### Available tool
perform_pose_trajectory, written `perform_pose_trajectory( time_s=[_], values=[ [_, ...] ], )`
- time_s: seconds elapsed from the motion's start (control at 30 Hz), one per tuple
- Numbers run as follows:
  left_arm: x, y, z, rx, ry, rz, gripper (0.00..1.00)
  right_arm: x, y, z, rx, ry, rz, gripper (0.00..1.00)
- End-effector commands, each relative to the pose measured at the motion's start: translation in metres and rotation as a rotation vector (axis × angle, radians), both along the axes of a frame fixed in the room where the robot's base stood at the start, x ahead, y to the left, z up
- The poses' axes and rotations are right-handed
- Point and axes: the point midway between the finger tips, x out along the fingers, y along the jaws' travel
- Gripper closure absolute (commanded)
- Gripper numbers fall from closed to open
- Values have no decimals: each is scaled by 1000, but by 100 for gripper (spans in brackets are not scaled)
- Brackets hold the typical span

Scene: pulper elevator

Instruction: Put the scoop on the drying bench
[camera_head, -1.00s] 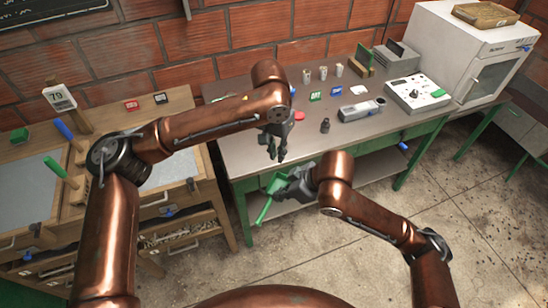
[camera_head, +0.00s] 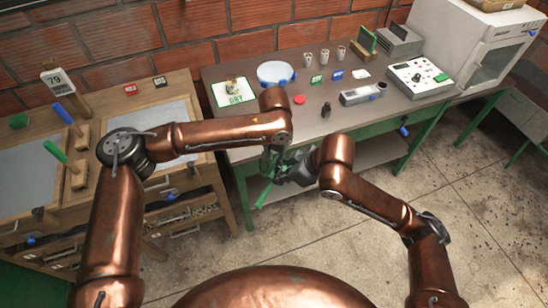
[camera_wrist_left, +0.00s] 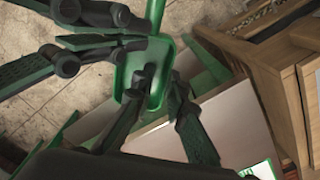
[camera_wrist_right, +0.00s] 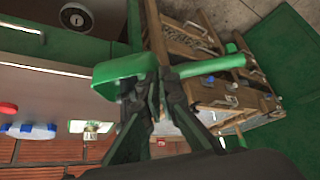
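A green scoop (camera_head: 262,195) hangs in front of the grey-topped bench (camera_head: 330,130). My right gripper (camera_wrist_right: 160,85) is shut on it near where the bowl (camera_wrist_right: 118,70) meets the handle (camera_wrist_right: 218,66). The bowl also shows in the left wrist view (camera_wrist_left: 157,62). My left gripper (camera_wrist_left: 158,82) is open, its fingertips right at the bowl; I cannot tell whether they touch it. A white mat with a green border, marked DRY (camera_head: 221,95), lies on the bench's left end.
A small beige object (camera_head: 240,84) stands on the mat. A round white dish (camera_head: 276,73), a red disc (camera_head: 299,99), a dark bottle (camera_head: 326,109) and a grey meter (camera_head: 363,94) stand on the bench. A wooden sorting table (camera_head: 95,190) is at left.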

Motion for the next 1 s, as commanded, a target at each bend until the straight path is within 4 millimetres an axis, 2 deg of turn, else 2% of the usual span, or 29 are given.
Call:
perform_pose_trajectory(
  time_s=[0.33,0.5,0.8,1.0],
  values=[
    [-1,-2,-3,-3,1,-4,88,0,1,1,3,-2,1,100],
    [-1,-2,-3,-4,1,-4,100,0,1,1,3,-2,1,100],
    [-4,-5,-2,-8,4,-9,100,1,1,1,5,-4,0,100],
    [-4,-5,-2,-9,4,-9,100,1,1,1,4,-3,-1,86]
  ],
)
